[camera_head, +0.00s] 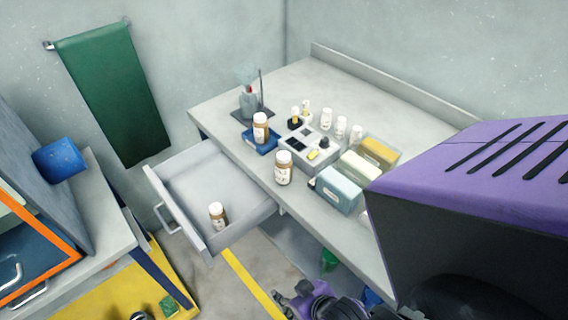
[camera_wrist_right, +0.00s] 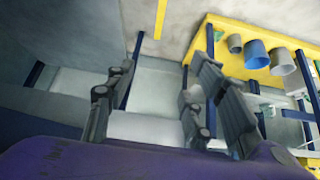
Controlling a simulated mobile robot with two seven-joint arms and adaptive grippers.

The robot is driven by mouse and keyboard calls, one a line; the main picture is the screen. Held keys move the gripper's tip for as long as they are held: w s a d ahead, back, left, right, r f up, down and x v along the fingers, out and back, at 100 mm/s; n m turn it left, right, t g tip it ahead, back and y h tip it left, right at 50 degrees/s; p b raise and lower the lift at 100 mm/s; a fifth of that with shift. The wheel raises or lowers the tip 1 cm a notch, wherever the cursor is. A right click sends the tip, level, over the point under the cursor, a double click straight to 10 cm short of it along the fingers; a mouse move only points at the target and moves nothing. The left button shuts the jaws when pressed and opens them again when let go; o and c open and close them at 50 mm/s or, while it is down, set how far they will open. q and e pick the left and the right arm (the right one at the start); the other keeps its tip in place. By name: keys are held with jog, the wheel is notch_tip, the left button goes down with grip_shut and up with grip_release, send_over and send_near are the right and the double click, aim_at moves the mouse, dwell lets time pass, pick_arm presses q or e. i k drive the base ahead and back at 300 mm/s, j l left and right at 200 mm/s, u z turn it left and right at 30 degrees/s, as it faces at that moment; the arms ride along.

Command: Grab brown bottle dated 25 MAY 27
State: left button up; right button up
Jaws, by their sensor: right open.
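Three brown bottles with white caps and white labels show in the head view. One bottle (camera_head: 217,216) stands in the open drawer (camera_head: 184,170). Another bottle (camera_head: 283,168) stands near the table's front edge. The third bottle (camera_head: 261,128) stands in a small blue tray (camera_head: 251,143). The dates on their labels are too small to read. My right gripper (camera_head: 287,301) is at the bottom of the head view, below the table's front edge and right of the drawer. It is open and empty in the right wrist view (camera_wrist_right: 160,88). My left gripper is not in view.
The grey table (camera_head: 302,81) also holds a grey device (camera_head: 308,150), several white bottles (camera_head: 341,128) and a pale blue box (camera_head: 338,189). A side bench with an orange-framed cabinet (camera_head: 45,258) stands at the left. Much of the drawer floor is clear.

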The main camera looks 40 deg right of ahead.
aim_at(283, 162)
jog(key=j+z, duration=0.1)
jog(key=z, duration=0.8)
jog(key=j+z, duration=0.15)
jog(key=z, duration=0.3)
jog(key=i+j+z, duration=0.15)
jog(key=z, duration=0.45)
